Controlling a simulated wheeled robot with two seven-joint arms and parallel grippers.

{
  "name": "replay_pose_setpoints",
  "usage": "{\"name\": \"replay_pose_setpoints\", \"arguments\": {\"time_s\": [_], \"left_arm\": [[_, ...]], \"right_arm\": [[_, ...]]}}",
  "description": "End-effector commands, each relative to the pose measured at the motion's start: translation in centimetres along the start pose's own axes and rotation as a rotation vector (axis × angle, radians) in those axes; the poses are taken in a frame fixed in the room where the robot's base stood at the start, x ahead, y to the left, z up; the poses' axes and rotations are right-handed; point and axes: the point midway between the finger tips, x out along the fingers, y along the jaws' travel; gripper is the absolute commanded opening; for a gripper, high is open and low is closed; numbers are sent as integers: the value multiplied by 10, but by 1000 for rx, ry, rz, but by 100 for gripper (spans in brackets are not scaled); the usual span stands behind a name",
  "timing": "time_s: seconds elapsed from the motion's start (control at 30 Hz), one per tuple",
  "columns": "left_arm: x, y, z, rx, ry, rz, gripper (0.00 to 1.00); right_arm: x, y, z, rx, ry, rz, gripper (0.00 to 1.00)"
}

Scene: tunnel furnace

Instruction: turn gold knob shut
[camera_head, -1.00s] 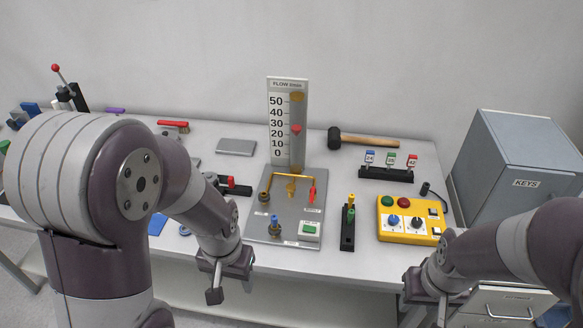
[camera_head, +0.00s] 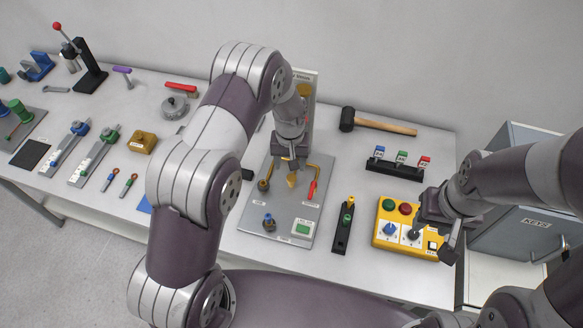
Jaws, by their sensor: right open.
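The gold knob (camera_head: 292,180) is on the grey flow panel (camera_head: 285,232), at the middle of the gold pipe (camera_head: 320,163), below the flow gauge (camera_head: 306,77). My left gripper (camera_head: 291,165) points down just above and behind the knob and hides part of the pipe and gauge. Whether its fingers touch the knob or are apart I cannot tell. My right gripper (camera_head: 433,238) is open and empty over the right side of the yellow control box (camera_head: 400,242).
On the panel are a red lever (camera_head: 312,190), a blue knob (camera_head: 268,220) and a green button (camera_head: 303,227). A black block (camera_head: 342,232) with coloured pegs stands to the right. A hammer (camera_head: 376,124) lies behind. A KEYS cabinet (camera_head: 525,225) is at right.

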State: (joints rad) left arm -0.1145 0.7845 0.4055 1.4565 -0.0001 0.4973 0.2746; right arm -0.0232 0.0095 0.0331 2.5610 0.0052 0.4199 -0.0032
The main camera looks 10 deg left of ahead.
Motion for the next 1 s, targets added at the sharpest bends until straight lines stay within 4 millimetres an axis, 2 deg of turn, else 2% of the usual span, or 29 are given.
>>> {"name": "replay_pose_setpoints", "arguments": {"time_s": [0.03, 0.1, 0.3, 0.43, 0.67, 0.7, 0.77, 0.8, 0.87, 1.0], "left_arm": [[9, 0, 1, 0, -5, -2, 59], [27, 0, 1, 0, -4, -1, 59], [62, 0, 0, 1, 0, 0, 59], [71, 0, -1, 1, 3, 1, 59], [72, 0, -1, 1, 3, 1, 59], [72, 0, -1, 1, 3, 1, 52], [72, 0, -1, 1, 3, 1, 33], [72, 0, -1, 1, 3, 1, 20], [72, 0, -1, 1, 3, 1, 3], [72, 0, -1, 1, 4, 1, 3]], "right_arm": [[-10, 0, -1, 0, 0, 0, 43], [-16, 0, -2, 0, 0, 0, 43], [-24, 0, -3, 0, 0, 0, 43], [-25, 0, -3, 0, 0, 0, 43], [-25, 0, -3, 0, 0, 0, 43], [-25, 0, -3, 0, 0, 0, 43], [-25, 0, -3, 0, 0, 0, 43], [-25, 0, -3, 0, 0, 0, 43], [-25, 0, -3, 0, 0, 0, 43], [-25, 0, -3, 0, 0, 0, 43]]}}
